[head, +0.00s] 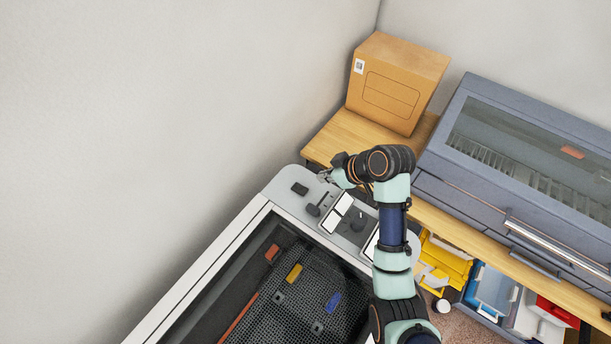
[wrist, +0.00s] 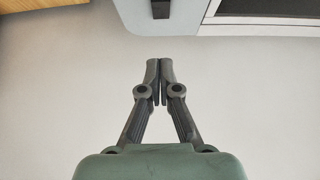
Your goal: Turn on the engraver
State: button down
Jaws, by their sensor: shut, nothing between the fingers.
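The engraver (head: 275,187) is a large machine with a light grey rim and a dark perforated bed. My gripper (head: 324,176) is shut and empty, near the panel's upper edge, to the right of the black block. In the wrist view my gripper (wrist: 159,64) points towards the panel's rounded corner (wrist: 135,12), where a dark block (wrist: 161,8) shows at the top edge. I cannot tell the switch state; my arm hides part of the panel.
A cardboard box (head: 395,85) stands on a wooden bench (head: 350,136) behind the panel. A blue-grey machine with a window (head: 520,150) is at right. Yellow, blue and red bins (head: 490,290) are below. A plain wall borders the engraver at left. Colored pieces lie on the bed.

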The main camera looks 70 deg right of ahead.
send_over(301, 189)
jog(key=s, duration=0.2)
jog(key=f, duration=0.8)
jog(key=shift+w+a+p, duration=0.1)
jog(key=shift+a+p, duration=0.1)
jog(key=shift+p, duration=0.2)
jog(key=f, duration=0.2)
jog(key=shift+s+f, duration=0.3)
jog(key=shift+f+p, duration=0.3)
jog(key=shift+f, duration=0.3)
